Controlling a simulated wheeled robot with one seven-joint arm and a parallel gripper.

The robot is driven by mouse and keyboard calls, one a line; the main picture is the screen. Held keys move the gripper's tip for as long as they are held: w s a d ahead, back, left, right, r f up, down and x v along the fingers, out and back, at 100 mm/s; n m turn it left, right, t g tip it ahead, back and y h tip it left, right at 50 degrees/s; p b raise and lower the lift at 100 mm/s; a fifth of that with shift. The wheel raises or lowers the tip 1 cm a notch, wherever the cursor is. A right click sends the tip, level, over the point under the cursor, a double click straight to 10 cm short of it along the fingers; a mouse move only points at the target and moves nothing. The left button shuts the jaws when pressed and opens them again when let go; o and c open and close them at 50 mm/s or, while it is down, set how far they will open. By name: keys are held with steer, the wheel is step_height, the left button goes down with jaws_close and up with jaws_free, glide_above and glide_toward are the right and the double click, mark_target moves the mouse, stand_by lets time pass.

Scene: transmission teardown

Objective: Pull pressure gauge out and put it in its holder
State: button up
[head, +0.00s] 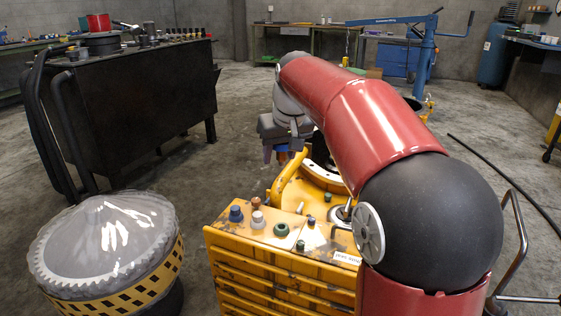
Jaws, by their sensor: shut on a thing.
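My gripper (283,156) is at the far end of my red arm, beyond the yellow tool cart. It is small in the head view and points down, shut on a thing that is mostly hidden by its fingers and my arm. This looks to be the pressure gauge, but its dial cannot be made out. A yellow housing (290,187) lies just below and in front of the gripper. I cannot tell whether the held thing touches it. No holder for the gauge can be clearly picked out.
A yellow drawer cart (262,262) with several coloured knobs on top stands in front. A plastic-covered drum (105,245) is at the left, and a black bench (130,105) with parts stands behind it. A blue hoist (425,60) stands at the back right. Open floor lies between.

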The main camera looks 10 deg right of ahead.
steer(key=shift+r+p, duration=2.1)
steer(key=shift+r, duration=0.35)
steer(key=shift+s+f, duration=0.1)
